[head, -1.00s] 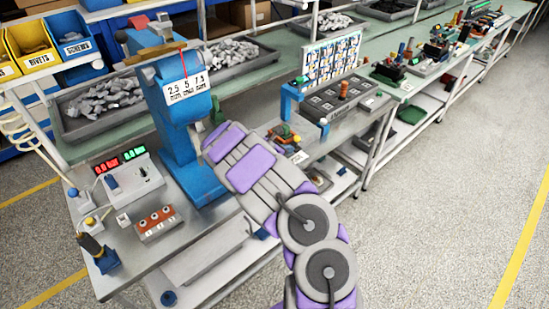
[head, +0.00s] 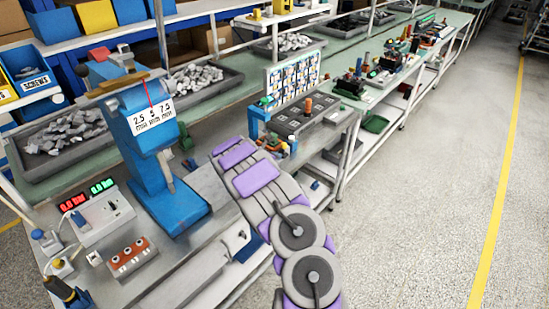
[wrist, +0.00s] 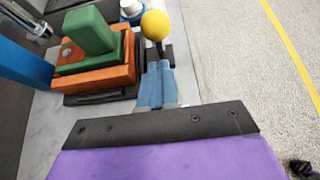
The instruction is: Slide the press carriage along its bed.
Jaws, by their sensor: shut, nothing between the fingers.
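My gripper shows in the wrist view as two blue fingers (wrist: 155,86), shut and empty. A yellow ball knob (wrist: 155,25) on a dark stem stands just past the fingertips; I cannot tell whether they touch. Left of the fingers, an orange block (wrist: 97,72) with a green block (wrist: 91,31) on top sits on a black base. I cannot tell whether this is the press carriage. The orange and green piece also shows in the head view (head: 272,143), just past my arm, which hides my fingers there. The blue press (head: 150,140) stands left of my arm.
A blue frame (head: 256,116) and a grey slotted tray (head: 303,118) lie beyond the arm. Open floor (head: 430,200) is at right.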

